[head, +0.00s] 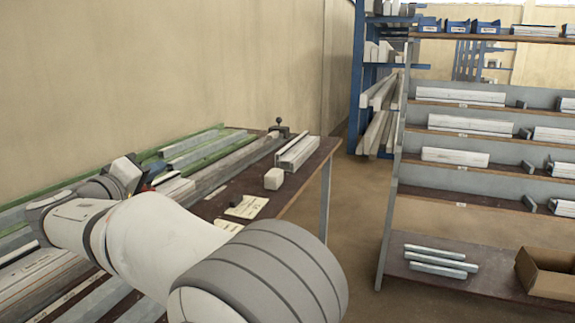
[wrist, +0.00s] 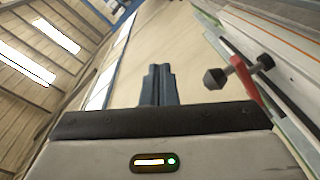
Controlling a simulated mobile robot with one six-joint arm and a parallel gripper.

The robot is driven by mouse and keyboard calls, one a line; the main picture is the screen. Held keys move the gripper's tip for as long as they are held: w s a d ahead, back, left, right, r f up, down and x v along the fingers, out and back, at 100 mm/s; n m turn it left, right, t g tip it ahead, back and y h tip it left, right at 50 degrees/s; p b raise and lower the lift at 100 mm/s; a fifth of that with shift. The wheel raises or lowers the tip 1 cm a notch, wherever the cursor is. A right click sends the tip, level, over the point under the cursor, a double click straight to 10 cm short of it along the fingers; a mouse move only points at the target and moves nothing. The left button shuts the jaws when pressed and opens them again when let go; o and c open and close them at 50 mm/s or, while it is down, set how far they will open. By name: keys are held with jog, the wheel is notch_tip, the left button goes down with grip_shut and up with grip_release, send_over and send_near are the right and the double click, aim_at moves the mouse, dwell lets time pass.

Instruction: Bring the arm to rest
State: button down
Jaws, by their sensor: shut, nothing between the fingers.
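My gripper (wrist: 160,85) shows in the wrist view with its two dark fingers together and nothing between them. It is clear of any workpiece. In the head view my pale arm reaches from the lower middle to the left over the bench (head: 235,190). My gripper's fingertips cannot be made out there. A clamp with a red handle (wrist: 246,82) and a dark knob (wrist: 215,78) stands to the right of the fingers in the wrist view, apart from them.
Long metal profiles (head: 215,150) lie along the bench by the wall. A small pale block (head: 274,179) and a tag (head: 247,206) are near its front edge. A shelf rack (head: 455,190) stands right, with a cardboard box (head: 546,274) low down. Open floor lies between.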

jog(key=w+d+r+m+g+h+p, duration=0.1)
jog(key=d+g+p, duration=0.25)
jog(key=d, duration=0.75)
jog(key=w+d+r+m+g+h+p, duration=0.1)
jog(key=w+d+r+g+p, duration=0.2)
jog(key=d, duration=0.7)
jog(key=s+d+f+m+g+y+p, duration=0.1)
jog(key=s+d+g+p, duration=0.6)
jog(key=d, duration=1)
jog(key=s+d+m+y+p, duration=0.2)
jog(key=s+p, duration=0.4)
jog(key=s, duration=0.4)
jog(key=s+d+m+g+y+p, duration=0.1)
jog(key=s+d+m+y+p, duration=0.1)
jog(key=s+d+p, duration=0.3)
jog(key=s+y+p, duration=0.1)
jog(key=s, duration=0.3)
jog(key=shift+s+f+m+y, duration=0.15)
jog(key=shift+s+m+y, duration=0.15)
jog(key=shift+s+m, duration=0.1)
